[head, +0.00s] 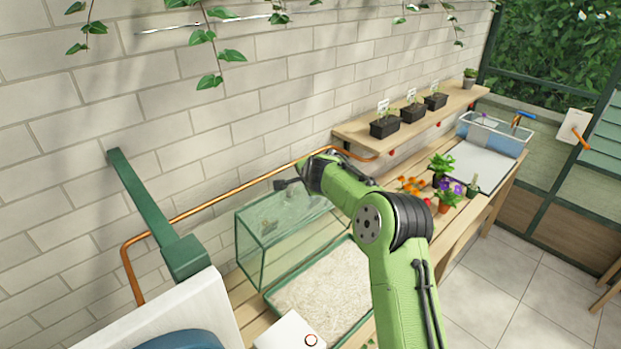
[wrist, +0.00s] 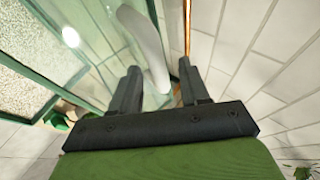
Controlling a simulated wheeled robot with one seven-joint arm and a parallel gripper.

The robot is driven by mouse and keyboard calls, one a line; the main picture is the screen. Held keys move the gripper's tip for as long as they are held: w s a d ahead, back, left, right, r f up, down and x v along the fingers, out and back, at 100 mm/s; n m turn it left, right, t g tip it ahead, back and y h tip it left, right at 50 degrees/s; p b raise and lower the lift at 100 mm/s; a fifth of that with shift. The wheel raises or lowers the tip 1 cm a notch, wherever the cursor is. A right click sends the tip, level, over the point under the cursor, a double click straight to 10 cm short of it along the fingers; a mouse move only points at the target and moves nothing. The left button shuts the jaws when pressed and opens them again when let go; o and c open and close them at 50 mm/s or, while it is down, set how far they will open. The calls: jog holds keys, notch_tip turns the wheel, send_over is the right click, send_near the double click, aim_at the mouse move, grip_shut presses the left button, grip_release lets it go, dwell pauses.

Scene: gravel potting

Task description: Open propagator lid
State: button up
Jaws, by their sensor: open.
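The propagator's clear lid (head: 243,254), a green-framed glass box, stands tipped up at the back of its base (head: 268,297), against the wall side. The base lies open in front, filled with pale gravel. My gripper (head: 287,184) is at the lid's upper edge in the head view, partly hidden by my arm. In the wrist view my gripper (wrist: 160,88) is open. A pale curved bar (wrist: 146,40), perhaps the lid's handle, shows between the two fingers; I cannot tell if they touch it. The lid's glass and green frame (wrist: 68,92) show to its left.
A copper pipe (head: 215,198) runs along the brick wall close behind the lid. A shelf (head: 355,131) with black pots is to the right. Flowering plants (head: 445,190) and a clear bin (head: 495,133) stand further along the bench. A white box (head: 290,332) is in front.

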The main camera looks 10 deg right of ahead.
jog(key=b+v, duration=0.2)
jog(key=v, duration=1.1)
jog(key=shift+b, duration=0.4)
jog(key=shift+f, duration=0.1)
jog(key=s+r+n+g+h+b, duration=0.15)
jog(key=s+n, duration=0.65)
jog(key=s, duration=1.5)
jog(key=s+f+n+g+y+b, duration=0.1)
jog(key=s+f+n+g, duration=0.2)
jog(key=s, duration=1.5)
notch_tip(320, 180, down, 5)
jog(key=n, duration=0.2)
jog(key=shift+d+r+n, duration=0.2)
jog(key=shift+d+n, duration=0.05)
jog(key=shift+n, duration=0.15)
